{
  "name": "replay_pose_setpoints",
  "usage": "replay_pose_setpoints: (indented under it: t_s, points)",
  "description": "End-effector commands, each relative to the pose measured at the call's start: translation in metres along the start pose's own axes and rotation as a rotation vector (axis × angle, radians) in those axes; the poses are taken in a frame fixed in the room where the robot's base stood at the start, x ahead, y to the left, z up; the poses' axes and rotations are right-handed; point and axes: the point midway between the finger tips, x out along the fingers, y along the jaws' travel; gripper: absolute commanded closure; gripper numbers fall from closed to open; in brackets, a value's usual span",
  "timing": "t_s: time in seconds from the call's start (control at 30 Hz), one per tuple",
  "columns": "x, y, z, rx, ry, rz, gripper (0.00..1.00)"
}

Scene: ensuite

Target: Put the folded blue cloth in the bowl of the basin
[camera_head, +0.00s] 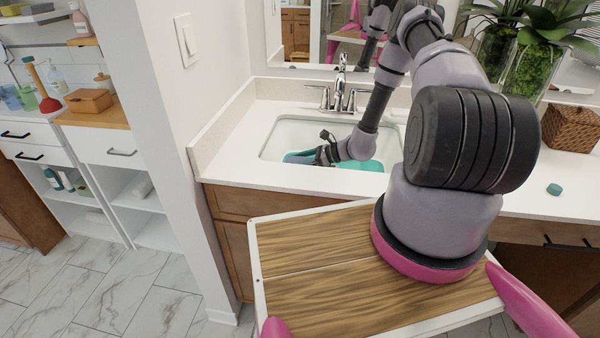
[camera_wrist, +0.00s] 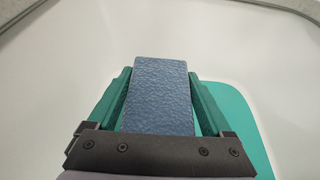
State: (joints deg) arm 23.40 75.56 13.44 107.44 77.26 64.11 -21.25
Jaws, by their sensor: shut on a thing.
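The folded blue cloth (camera_head: 297,158) shows at the left of my gripper (camera_head: 318,154) in the head view, inside the bowl of the basin (camera_head: 300,131). In the wrist view the cloth (camera_wrist: 160,95) is a textured blue slab between the two green fingers of my gripper (camera_wrist: 160,80), which is shut on it. The white bowl (camera_wrist: 60,62) surrounds it. I cannot tell whether the cloth touches the bowl's floor. A flat teal thing (camera_head: 362,166) lies in the bowl, and it also shows under the gripper in the wrist view (camera_wrist: 243,105).
The tap (camera_head: 340,90) and its two handles stand behind the bowl. A white wall (camera_head: 200,110) is to the left. Potted plants (camera_head: 515,50), a woven box (camera_head: 570,128) and a small teal object (camera_head: 554,189) are on the counter to the right.

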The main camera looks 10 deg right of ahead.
Motion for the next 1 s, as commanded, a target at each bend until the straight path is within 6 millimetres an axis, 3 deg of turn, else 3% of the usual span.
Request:
replay_pose_setpoints:
  t_s: [0.3,0.67,0.7,0.73,1.0]
  points:
    - [0.015,0.000,-0.036,0.000,0.000,-0.001,0.70]
    - [0.017,0.000,-0.041,0.000,0.000,-0.001,0.70]
    - [0.017,0.000,-0.041,-0.001,0.000,-0.001,0.08]
    - [0.017,0.000,-0.041,-0.001,0.000,-0.001,0.00]
    - [0.016,0.000,-0.039,-0.001,0.000,-0.001,0.00]
